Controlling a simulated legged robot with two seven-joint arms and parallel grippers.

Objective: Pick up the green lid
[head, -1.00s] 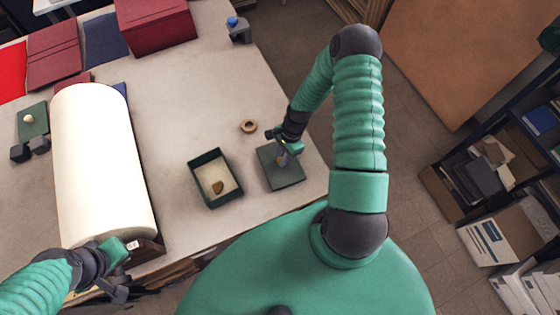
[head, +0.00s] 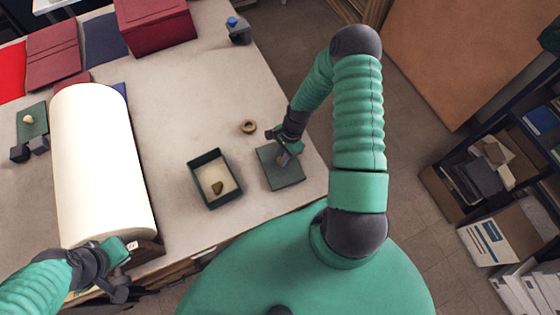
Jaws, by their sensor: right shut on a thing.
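The green lid (head: 289,174) is a flat dark-green square lying on the table near its right front edge. A small tan knob, partly hidden by my fingers, shows on its top. My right gripper (head: 282,159) is over the lid's middle, pointing down, shut on that knob. The lid still looks flat; I cannot tell any gap under it. My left gripper (head: 121,268) is at the lower left beside the cream roll; its fingers are too unclear to tell open from shut.
An open green box (head: 233,192) with a small brown piece inside stands left of the lid. A tape ring (head: 248,127) lies behind. A big cream roll (head: 103,165) fills the left. Another green lid with a knob (head: 39,120) lies beyond it. Shelves stand at the right.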

